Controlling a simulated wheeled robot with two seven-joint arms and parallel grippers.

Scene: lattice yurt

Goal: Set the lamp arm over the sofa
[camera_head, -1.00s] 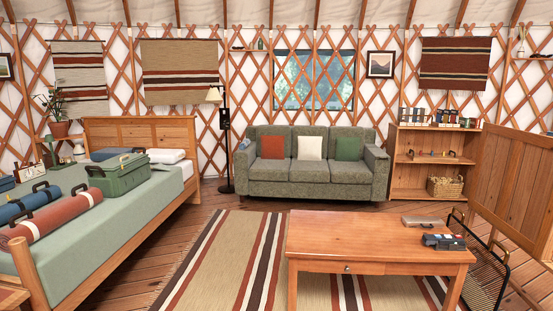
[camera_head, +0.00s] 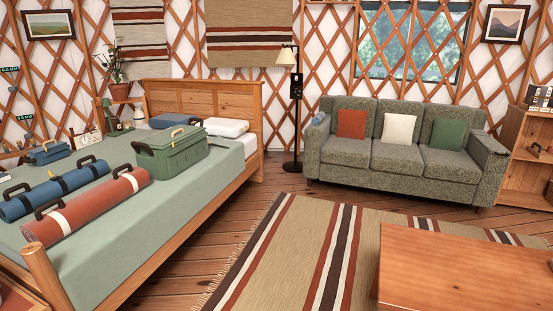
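The floor lamp (camera_head: 296,110) stands upright between the bed and the sofa, with a black pole, a round black base and a small cream shade (camera_head: 286,56) near its top. The shade hangs on the left of the pole, on the bed side. A dark box-like part sits partway up the pole. The grey-green sofa (camera_head: 395,178) stands to the right of the lamp against the lattice wall, with red, white and green cushions. Neither of my grippers shows in the head view.
The bed (camera_head: 112,238) fills the left, with a green case (camera_head: 172,155) and rolled mats on it. A wooden table (camera_head: 462,268) stands at front right. A striped rug (camera_head: 290,250) and bare wooden floor lie between bed, sofa and table. Shelves (camera_head: 528,160) stand right of the sofa.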

